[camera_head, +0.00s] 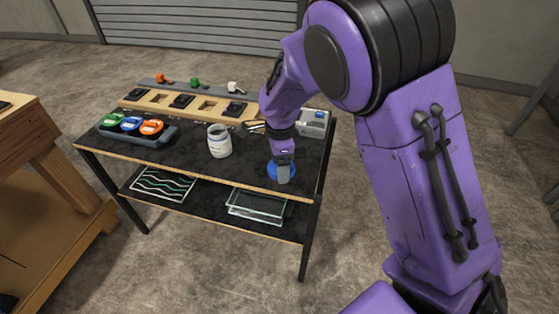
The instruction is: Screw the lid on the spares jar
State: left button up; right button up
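The spares jar (220,144) is a pale, clear-looking jar with a label, upright on the dark table top near the middle. Its top shows no blue lid. A round blue lid (272,171) lies near the table's front edge, to the right of the jar. My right gripper (283,175) points down over the lid and covers part of it. I cannot tell whether its fingers grip the lid or how far apart they are. My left gripper is not in view.
A wooden board (160,112) with black pieces and slots lies along the back. A dark tray (110,133) with green, blue and orange items is at left. A grey bin (313,125) stands back right.

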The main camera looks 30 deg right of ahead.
jog(key=shift+a+f+n, duration=0.2)
jog(key=shift+a+n, duration=0.15)
jog(key=shift+n, duration=0.45)
jog(key=a+f+n+b, duration=0.1)
jog(key=a+n, duration=0.8)
jog(key=n, duration=1.1)
jog(key=shift+s+f+n, duration=0.25)
jog(key=shift+f+n, duration=0.15)
